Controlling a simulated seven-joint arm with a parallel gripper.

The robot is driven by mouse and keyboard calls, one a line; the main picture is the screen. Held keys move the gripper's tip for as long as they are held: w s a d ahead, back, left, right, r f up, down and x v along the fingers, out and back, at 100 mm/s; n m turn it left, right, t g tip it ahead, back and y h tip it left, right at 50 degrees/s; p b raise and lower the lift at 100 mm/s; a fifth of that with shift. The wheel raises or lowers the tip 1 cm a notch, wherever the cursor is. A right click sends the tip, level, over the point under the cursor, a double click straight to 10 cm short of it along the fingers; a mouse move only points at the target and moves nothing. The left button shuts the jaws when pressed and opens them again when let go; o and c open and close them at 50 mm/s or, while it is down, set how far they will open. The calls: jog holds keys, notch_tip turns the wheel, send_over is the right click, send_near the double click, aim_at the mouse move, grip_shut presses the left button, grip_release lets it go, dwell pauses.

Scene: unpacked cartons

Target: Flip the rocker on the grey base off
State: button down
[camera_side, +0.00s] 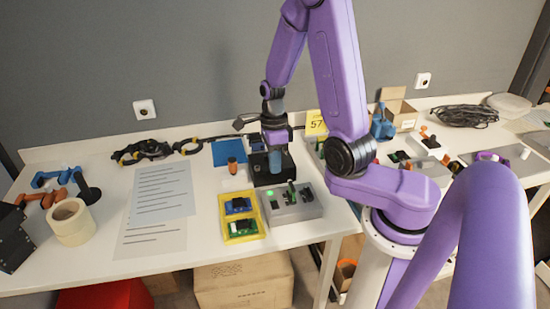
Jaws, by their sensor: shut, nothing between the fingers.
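The grey base (295,211) sits near the front edge of the white table, right of the yellow tray. A green light glows at its left end. Small dark parts and an upright green-tipped piece show on its top; which one is the rocker, and which way it is tilted, is too small to tell. My gripper (275,170) points down just behind the grey base, in front of a black box. It is shut and holds nothing. Its fingertips are hard to make out against the dark box, and I see no contact with the rocker.
The black box (260,175) stands directly behind the grey base. A yellow tray (241,229) with small circuit boards lies to the left. An orange-capped bottle (232,165) and a blue sheet (229,152) are behind it. Papers (158,205) cover the table further left.

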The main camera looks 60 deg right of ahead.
aim_at(276, 206)
jog(key=shift+r, duration=0.7)
jog(key=shift+w, duration=0.4)
jog(key=shift+s+d, duration=0.1)
jog(key=shift+d, duration=0.25)
dwell(0.5)
jog(key=f, duration=0.9)
jog(key=s+a+f, duration=0.1)
jog(key=f, duration=0.3)
jog(key=shift+s+a+f, duration=0.1)
jog(key=shift+f, duration=0.3)
